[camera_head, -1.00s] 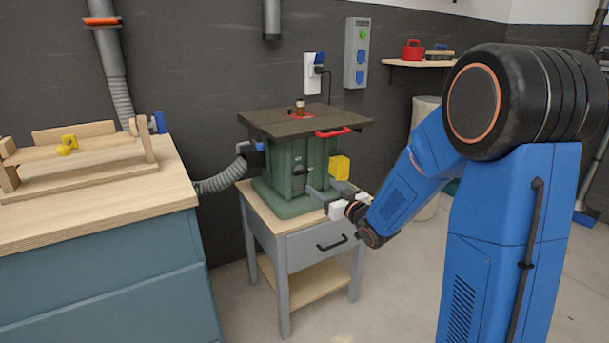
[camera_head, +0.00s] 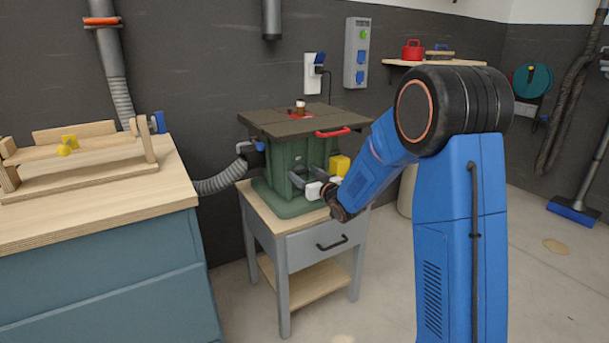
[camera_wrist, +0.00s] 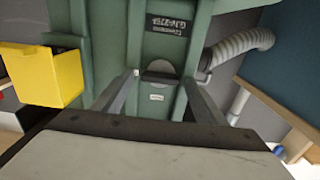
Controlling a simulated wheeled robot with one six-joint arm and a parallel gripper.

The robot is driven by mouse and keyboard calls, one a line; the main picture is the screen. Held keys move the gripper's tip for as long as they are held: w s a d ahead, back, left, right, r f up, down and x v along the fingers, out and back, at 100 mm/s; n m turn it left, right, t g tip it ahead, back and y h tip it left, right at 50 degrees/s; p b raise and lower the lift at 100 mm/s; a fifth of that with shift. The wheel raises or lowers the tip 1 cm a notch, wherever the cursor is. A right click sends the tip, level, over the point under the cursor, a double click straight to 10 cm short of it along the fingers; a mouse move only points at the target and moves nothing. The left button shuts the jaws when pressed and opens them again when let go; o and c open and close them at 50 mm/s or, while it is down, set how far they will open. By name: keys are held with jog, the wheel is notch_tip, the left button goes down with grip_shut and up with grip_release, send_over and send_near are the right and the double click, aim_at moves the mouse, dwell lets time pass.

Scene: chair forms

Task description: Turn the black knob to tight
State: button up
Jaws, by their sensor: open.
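The green machine (camera_head: 286,158) with a dark top stands on a small grey stand. In the wrist view its green front (camera_wrist: 108,30) fills the upper middle.
A yellow box (camera_head: 339,165) sticks out on the machine's right side, close to my gripper. A grey hose (camera_head: 222,180) runs from its left side. A wooden workbench (camera_head: 90,205) stands at the left.

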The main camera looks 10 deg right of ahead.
jog(key=c, duration=1.1)
jog(key=shift+o, duration=0.2)
jog(key=shift+n, duration=0.3)
jog(key=n, duration=0.3)
jog(key=shift+a+n, duration=0.1)
jog(key=shift+n, duration=0.2)
jog(key=n, duration=0.4)
jog(key=shift+f+n, duration=0.1)
jog(key=shift+n, duration=0.2)
jog(key=n, duration=0.4)
jog(key=shift+s+a+f, duration=0.1)
jog(key=shift+f+n, duration=0.15)
jog(key=shift+n, duration=2.35)
